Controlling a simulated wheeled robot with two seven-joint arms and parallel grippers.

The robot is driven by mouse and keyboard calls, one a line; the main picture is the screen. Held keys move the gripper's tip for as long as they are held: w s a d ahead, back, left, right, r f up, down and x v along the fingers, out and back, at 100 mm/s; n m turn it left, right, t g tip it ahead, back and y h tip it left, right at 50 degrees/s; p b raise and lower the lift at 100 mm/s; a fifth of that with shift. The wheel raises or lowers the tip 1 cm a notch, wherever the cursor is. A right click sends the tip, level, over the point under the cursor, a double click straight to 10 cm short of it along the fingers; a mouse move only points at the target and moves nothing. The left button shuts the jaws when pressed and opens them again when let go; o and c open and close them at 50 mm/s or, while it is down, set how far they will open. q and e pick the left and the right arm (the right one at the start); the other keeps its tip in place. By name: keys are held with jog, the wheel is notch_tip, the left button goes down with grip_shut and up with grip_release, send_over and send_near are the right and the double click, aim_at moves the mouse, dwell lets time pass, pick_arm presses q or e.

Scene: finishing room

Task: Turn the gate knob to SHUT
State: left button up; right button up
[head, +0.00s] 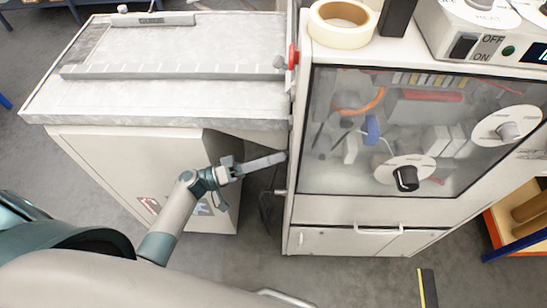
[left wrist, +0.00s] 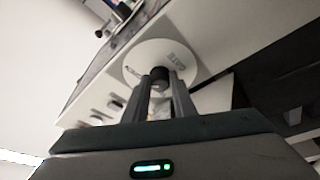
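The gate knob (left wrist: 159,73) is a small dark knob on a round white dial (left wrist: 180,52) in the left wrist view. The dial reads GATE; another word near its left rim is hard to read. My left gripper (left wrist: 160,82) has its two fingers close together, with the knob filling the gap at their tips. In the head view my left gripper (head: 283,158) reaches right to the left side of the white cabinet (head: 340,213). The gate dial is hidden there. My right gripper is not in view.
The cabinet's windowed front carries a dial with a black knob (head: 405,178) and a dial with a grey knob (head: 507,130). A tape roll (head: 340,36) lies on top. A grey-topped bench (head: 160,97) stands left, leaving a narrow gap beside my gripper.

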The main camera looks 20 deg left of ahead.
pick_arm(q)
jog(key=shift+n, duration=0.3)
jog(key=shift+w+r+n+g+y+p, duration=0.1)
jog(key=shift+r+n+g+y+p, duration=0.4)
jog(key=shift+n+p, duration=1.95)
jog(key=shift+s+r+n+g+y+p, duration=0.1)
jog(key=shift+n+g+y+p, duration=0.7)
jog(key=shift+n+p, duration=1.65)
jog(key=shift+w+r+n+g+y+p, duration=0.2)
jog(key=shift+n+g+y+p, duration=0.45)
jog(key=shift+n+p, duration=1.8)
jog(key=shift+s+n+b, duration=0.1)
jog(key=shift+n+b, duration=0.6)
jog(key=shift+n, duration=0.05)
jog(key=shift+c, duration=0.2)
jog(key=shift+o, duration=0.2)
jog(key=o, duration=1)
jog(key=shift+o, duration=0.2)
jog(key=shift+a, duration=0.1)
